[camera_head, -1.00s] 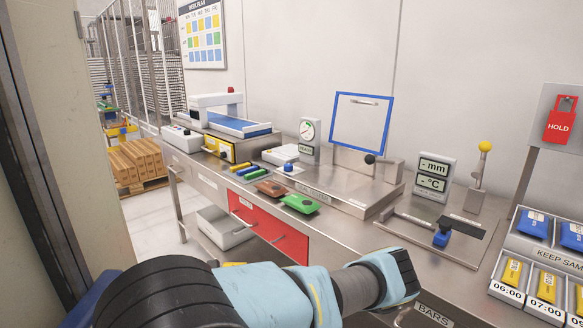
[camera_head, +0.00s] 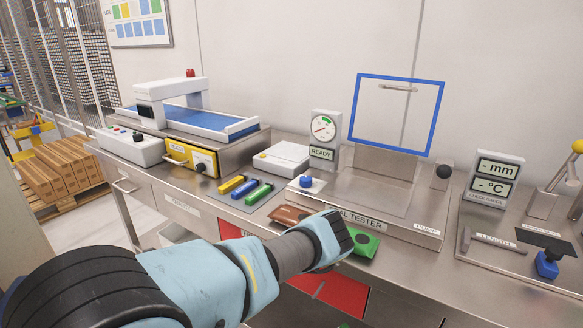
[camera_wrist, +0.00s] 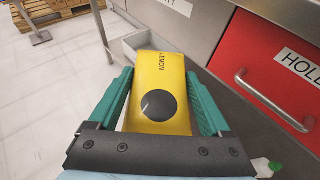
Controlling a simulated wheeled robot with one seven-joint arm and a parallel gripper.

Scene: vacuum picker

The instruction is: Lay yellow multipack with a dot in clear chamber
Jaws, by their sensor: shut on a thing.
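My gripper (camera_wrist: 160,95) shows in the wrist view, its two green fingers shut on the sides of a yellow multipack (camera_wrist: 171,72). The pack is marked LEMON and has a large black dot on its face. It is held over the floor beside the bench drawers. In the head view my forearm hides the gripper and pack. The clear chamber is the seal tester (camera_head: 366,192) on the bench, with its blue-framed clear lid (camera_head: 438,121) standing open. The bed below the lid looks empty.
Green (camera_head: 366,243) and brown (camera_head: 289,215) packs lie at the bench front, partly behind my arm. A red drawer (camera_wrist: 285,60) is right of my gripper.

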